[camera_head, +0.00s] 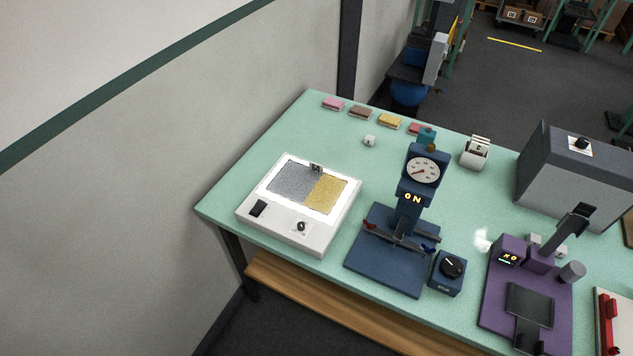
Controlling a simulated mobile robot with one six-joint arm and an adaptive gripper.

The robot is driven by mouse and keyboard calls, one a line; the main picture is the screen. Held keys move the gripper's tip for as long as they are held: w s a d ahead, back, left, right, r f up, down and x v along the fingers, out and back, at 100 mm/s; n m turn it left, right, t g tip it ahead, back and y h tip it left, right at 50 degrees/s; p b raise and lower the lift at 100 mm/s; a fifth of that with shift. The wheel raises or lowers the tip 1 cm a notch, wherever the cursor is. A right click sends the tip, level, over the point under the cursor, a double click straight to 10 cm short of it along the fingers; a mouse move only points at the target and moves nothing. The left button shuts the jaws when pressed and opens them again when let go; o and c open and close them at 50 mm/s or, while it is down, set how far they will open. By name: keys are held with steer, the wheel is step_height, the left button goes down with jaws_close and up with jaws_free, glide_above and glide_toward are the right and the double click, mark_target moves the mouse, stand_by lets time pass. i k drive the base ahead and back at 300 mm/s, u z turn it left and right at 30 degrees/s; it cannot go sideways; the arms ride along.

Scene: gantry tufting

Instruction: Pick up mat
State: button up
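A flat textured mat, grey on its left part (292,183) and yellow on its right part (326,194), lies on the bright top of a white light box (318,239) at the left of the table. A small dark clip-like part (316,167) sits at its back edge. Smaller coloured pads lie in a row along the back edge: pink (333,104), brown (361,112), yellow (390,121) and red (417,129). I cannot tell whether these are also mats. My gripper is not in view.
On the green table (278,142) stand a blue press with a dial (423,170), a blue knob box (449,272), a purple machine (526,290) and a grey cabinet (570,180). A white wall (120,170) borders the left. The table's back left is mostly clear.

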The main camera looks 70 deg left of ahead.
mark_target(309, 187)
steer(key=k, duration=1.35)
steer(key=u, duration=1.35)
steer(key=i, duration=0.9)
steer(key=u, duration=0.05)
